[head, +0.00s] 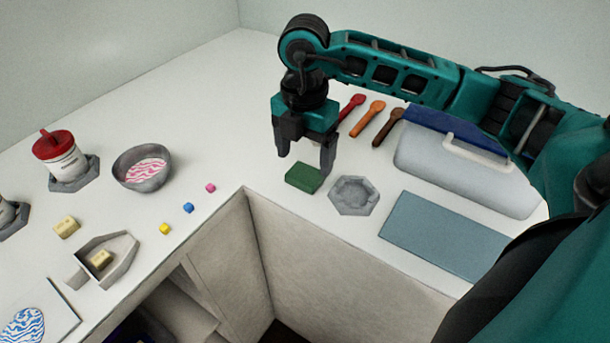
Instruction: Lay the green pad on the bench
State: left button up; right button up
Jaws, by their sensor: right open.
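The green pad (304,178) is a small dark green block. It lies on the white bench (225,100) near the inner corner edge, just left of a grey hexagonal dish. My right gripper (304,164) points down directly above and behind the pad, its two fingers apart. The right finger's tip comes close to the pad's right end; I cannot tell whether it touches. My left gripper is not in view.
The grey hexagonal dish (354,194) and a blue-grey mat (445,236) lie right of the pad. Several spoons (369,117) and a lidded container (465,170) lie behind.

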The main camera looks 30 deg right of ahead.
aim_at(305, 173)
jog(key=f, duration=0.4)
jog(key=shift+w+d+f, duration=0.2)
jog(key=shift+w+f, duration=0.05)
jog(key=shift+f, duration=0.15)
jog(key=c, duration=0.9)
jog(key=shift+r, duration=0.1)
